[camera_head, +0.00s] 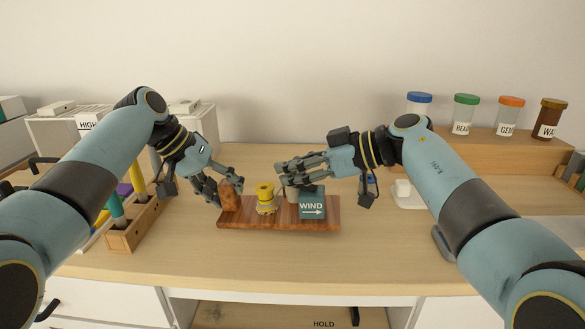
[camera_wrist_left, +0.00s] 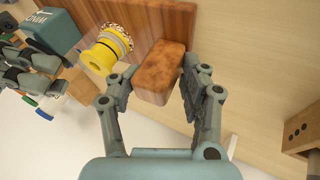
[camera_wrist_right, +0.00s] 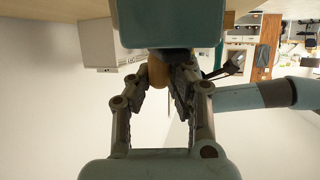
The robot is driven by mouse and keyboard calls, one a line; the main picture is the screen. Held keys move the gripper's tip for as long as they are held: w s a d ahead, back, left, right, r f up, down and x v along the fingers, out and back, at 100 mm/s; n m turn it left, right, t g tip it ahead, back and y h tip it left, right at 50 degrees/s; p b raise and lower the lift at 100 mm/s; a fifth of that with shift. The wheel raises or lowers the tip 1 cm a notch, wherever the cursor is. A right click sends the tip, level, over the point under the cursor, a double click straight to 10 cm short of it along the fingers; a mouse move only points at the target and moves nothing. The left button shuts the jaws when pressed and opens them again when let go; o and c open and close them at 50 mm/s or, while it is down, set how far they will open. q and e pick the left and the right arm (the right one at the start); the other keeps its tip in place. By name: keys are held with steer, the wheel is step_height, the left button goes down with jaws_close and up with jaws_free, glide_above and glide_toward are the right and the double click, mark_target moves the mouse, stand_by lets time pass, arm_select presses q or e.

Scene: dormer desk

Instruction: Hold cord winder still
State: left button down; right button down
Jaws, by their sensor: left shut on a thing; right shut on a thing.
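The cord winder is a reddish wooden board (camera_head: 262,222) on the desk. It carries a brown block (camera_head: 230,198) at its left end, a yellow spool (camera_head: 265,197) and a teal box marked WIND with an arrow (camera_head: 312,206). My left gripper (camera_head: 226,189) is shut on the brown block, which shows between its fingers in the left wrist view (camera_wrist_left: 160,74). My right gripper (camera_head: 286,183) is beside the teal box. In the right wrist view it is shut on a tan knob (camera_wrist_right: 158,73), partly hidden by the fingers and the box.
A wooden holder (camera_head: 133,230) with colored tools stands left of the board. Several lidded jars, one with a green lid (camera_head: 466,112), stand on a wooden shelf (camera_head: 490,150) at the back right. The desk in front of the board is clear.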

steer(key=n+g, duration=0.1)
steer(key=g, duration=0.1)
steer(key=s+n+g, duration=0.1)
steer(key=n+g, duration=0.1)
steer(key=shift+a+f+n+g, duration=0.2)
steer(key=shift+n+g, duration=0.1)
steer(key=shift+g, duration=0.1)
steer(key=shift+f, duration=0.2)
stand_by(0.8)
steer(key=c, duration=1.2)
jaws_free()
steer(key=shift+r, duration=0.1)
steer(key=shift+r, duration=0.1)
steer(key=v, duration=1.2)
